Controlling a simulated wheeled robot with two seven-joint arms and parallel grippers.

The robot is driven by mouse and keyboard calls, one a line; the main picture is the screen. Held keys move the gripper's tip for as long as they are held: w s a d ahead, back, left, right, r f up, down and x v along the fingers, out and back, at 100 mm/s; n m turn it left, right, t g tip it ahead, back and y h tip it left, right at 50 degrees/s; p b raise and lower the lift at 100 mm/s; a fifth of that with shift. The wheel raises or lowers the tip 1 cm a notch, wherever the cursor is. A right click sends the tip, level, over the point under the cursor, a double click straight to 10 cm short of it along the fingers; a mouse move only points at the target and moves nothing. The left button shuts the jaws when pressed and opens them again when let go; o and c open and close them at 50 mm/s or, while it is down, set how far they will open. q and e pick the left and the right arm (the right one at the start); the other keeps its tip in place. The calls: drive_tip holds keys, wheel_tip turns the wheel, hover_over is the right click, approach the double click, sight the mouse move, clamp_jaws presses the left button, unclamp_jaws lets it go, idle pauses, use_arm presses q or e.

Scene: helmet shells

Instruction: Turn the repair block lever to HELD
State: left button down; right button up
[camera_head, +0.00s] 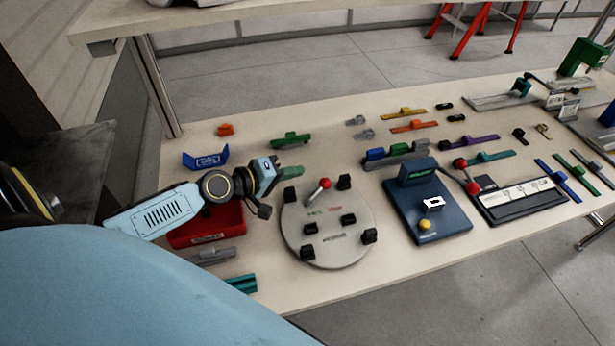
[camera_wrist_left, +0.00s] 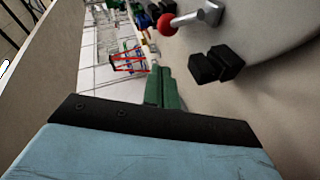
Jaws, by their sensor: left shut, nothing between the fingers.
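A round grey plate (camera_head: 330,255) carries several black blocks and a lever with a red ball knob (camera_head: 325,183). Small green and red lettering by the lever is too small to read. My left gripper (camera_head: 289,171) is at the plate's upper left, apart from the knob, with its green fingers shut and empty. In the left wrist view the fingers (camera_wrist_left: 164,88) point up the picture, with the red knob (camera_wrist_left: 167,25) and its grey shaft ahead to the right. A black block (camera_wrist_left: 215,66) on the plate (camera_wrist_left: 265,28) is nearer. My right gripper is not in view.
A red bin (camera_head: 205,225) lies under my left arm. A blue device (camera_head: 430,220) with a yellow button is right of the plate. Another red-knobbed lever (camera_head: 472,187) stands by a white-labelled panel (camera_head: 520,198). Several coloured parts lie behind. Bare tabletop (camera_head: 300,285) lies in front.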

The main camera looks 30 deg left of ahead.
sight(321, 181)
use_arm(q)
drive_tip(key=shift+w+d+f+p, duration=0.35)
drive_tip(key=shift+d+f, duration=0.15)
drive_tip(key=shift+d, duration=0.35)
drive_tip(key=shift+w+d+f+p, duration=0.25)
drive_tip(key=shift+d+f, duration=0.2)
drive_tip(key=shift+d, duration=0.4)
drive_tip(key=shift+d, duration=0.1)
drive_tip(key=shift+d+f, duration=0.15)
drive_tip(key=shift+d, duration=0.3)
